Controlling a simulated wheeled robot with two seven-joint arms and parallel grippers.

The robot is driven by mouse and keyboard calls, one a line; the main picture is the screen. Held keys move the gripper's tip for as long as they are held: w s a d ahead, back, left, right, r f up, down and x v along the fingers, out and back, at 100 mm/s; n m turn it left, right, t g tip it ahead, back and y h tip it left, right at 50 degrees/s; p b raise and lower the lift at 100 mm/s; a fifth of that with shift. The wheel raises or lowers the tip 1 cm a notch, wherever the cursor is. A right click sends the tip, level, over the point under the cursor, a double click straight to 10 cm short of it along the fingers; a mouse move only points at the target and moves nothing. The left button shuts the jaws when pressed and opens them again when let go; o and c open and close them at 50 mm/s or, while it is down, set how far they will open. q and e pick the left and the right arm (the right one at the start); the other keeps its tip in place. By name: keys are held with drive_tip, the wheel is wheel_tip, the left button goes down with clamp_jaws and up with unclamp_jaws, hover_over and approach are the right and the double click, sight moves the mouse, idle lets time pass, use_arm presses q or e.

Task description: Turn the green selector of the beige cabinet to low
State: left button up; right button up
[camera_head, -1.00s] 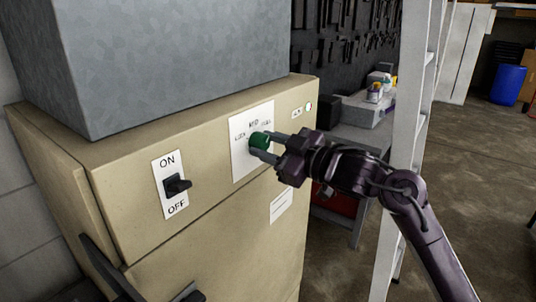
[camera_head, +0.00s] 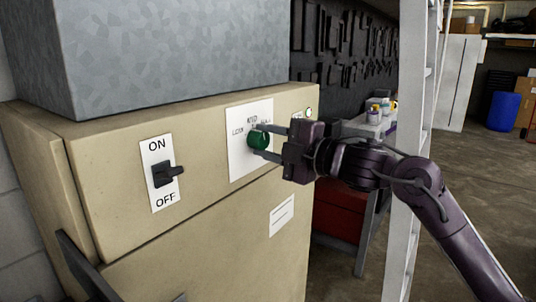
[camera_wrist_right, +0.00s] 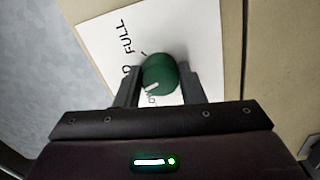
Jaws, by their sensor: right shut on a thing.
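The round green selector (camera_head: 259,139) sits on that plate and also shows in the right wrist view (camera_wrist_right: 160,73). My right gripper (camera_head: 266,141) comes from the right and is shut on the selector, one finger above and one below in the head view. In the right wrist view its fingers (camera_wrist_right: 160,92) flank the knob. The knob's white mark there points down-left, toward the partly hidden low lettering.
A black ON/OFF switch (camera_head: 165,174) is left of the selector on the same front. A grey metal box (camera_head: 180,50) stands on the cabinet. A pale ladder (camera_head: 408,170) stands close behind my right arm. A small indicator (camera_head: 308,113) is at the cabinet's right edge.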

drive_tip(key=n+b, duration=0.3)
drive_tip(key=n, duration=0.1)
drive_tip(key=shift+f+n, duration=0.15)
drive_tip(key=shift+n, duration=0.15)
drive_tip(key=shift+n+b, duration=1.05)
drive_tip(key=shift+n, duration=1.05)
drive_tip(key=o, duration=1)
drive_tip(key=shift+r, duration=0.2)
drive_tip(key=shift+s+d, duration=0.1)
drive_tip(key=shift+s+d+f+b, duration=0.1)
drive_tip(key=shift+s+d+b, duration=0.05)
drive_tip(key=shift+d+b, duration=0.15)
drive_tip(key=b+v, duration=0.2)
drive_tip(key=v, duration=0.5)
drive_tip(key=shift+a, duration=0.1)
